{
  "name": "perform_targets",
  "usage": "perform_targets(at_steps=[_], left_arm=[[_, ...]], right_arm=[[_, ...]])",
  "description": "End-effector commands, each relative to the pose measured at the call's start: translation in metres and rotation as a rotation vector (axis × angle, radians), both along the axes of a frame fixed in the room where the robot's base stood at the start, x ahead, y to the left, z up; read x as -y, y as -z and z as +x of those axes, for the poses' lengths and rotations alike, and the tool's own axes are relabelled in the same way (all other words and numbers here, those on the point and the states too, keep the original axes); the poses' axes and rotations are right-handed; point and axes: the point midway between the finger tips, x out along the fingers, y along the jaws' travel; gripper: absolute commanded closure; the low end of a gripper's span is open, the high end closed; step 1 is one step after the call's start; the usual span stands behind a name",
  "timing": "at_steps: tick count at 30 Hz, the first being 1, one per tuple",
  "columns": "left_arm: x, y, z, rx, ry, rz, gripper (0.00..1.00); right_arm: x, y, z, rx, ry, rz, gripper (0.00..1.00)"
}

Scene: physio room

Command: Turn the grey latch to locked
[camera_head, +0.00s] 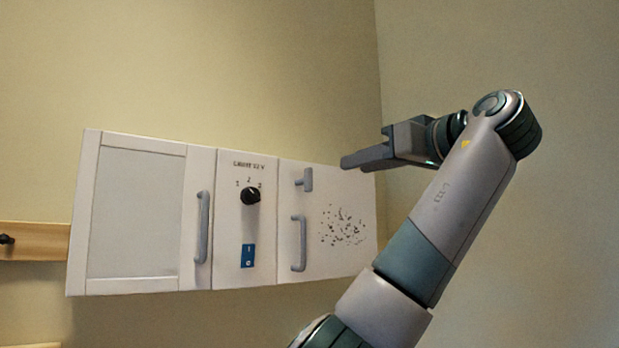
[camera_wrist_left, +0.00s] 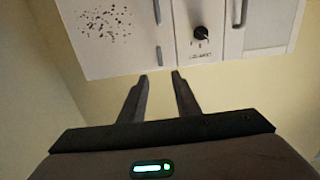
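The grey latch (camera_head: 308,180) is on the white cabinet's right door, near its upper left corner, above that door's handle. It looks like a short upright bar with a stub pointing left. It also shows in the left wrist view (camera_wrist_left: 159,55), small and just beyond the fingertips. My left gripper (camera_head: 347,163) is to the right of the latch in the head view, near the cabinet's upper right edge, and appears apart from it. In the wrist view its two fingers (camera_wrist_left: 161,75) are spread with nothing between them. My right gripper is in neither view.
The cabinet (camera_head: 90,215) has a left panelled door, grey handles (camera_head: 298,243), a black knob (camera_head: 250,196) and a blue switch (camera_head: 248,256). Dark specks mark the right door. A wooden rail (camera_head: 40,241) is at the left.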

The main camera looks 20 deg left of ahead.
Motion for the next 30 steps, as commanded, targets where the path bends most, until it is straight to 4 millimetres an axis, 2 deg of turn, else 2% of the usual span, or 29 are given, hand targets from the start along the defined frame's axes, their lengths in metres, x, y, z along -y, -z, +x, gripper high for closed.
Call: perform_targets(at_steps=[8, 24, 30], left_arm=[[-0.024, -0.002, 0.018, -0.002, -0.002, -0.001, 0.71], [-0.099, -0.005, 0.077, -0.002, -0.003, 0.0, 0.71], [-0.122, -0.004, 0.094, -0.002, -0.002, 0.001, 0.71]], right_arm=[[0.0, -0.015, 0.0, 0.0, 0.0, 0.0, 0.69], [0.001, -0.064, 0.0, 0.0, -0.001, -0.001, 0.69], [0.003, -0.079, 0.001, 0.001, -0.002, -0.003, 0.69]])
